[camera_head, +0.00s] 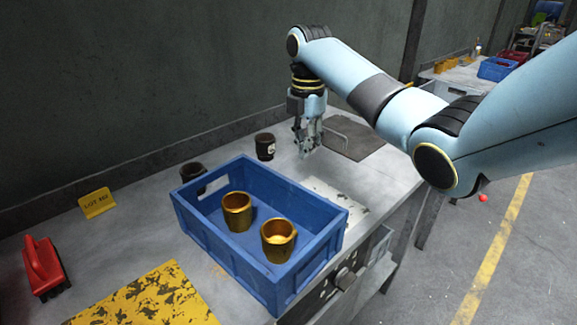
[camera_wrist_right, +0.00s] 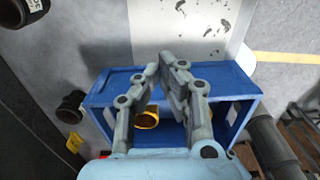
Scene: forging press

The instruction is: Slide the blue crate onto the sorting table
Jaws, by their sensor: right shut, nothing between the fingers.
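The blue crate (camera_head: 226,252) stands on a grey worktop (camera_head: 125,231), close to its right edge. Two gold cups, one (camera_head: 237,212) farther back and one (camera_head: 279,240) nearer, stand inside it. My right gripper (camera_head: 306,152) points down beyond the crate, above the worktop and apart from the crate in the head view. In the right wrist view its fingers (camera_wrist_right: 165,62) are closed together and empty, in front of the blue crate (camera_wrist_right: 232,78); a gold cup (camera_wrist_right: 146,120) shows beside a finger. My left gripper is not in view. Which surface is the sorting table is unclear.
Dark cups, one (camera_head: 265,146) behind the crate and one (camera_head: 193,172) at its left, stand near the wall. A yellow sign (camera_head: 97,203), a red brush (camera_head: 43,267) and a worn yellow plate (camera_head: 150,299) lie left. Another table with a blue crate (camera_head: 497,68) stands far right.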

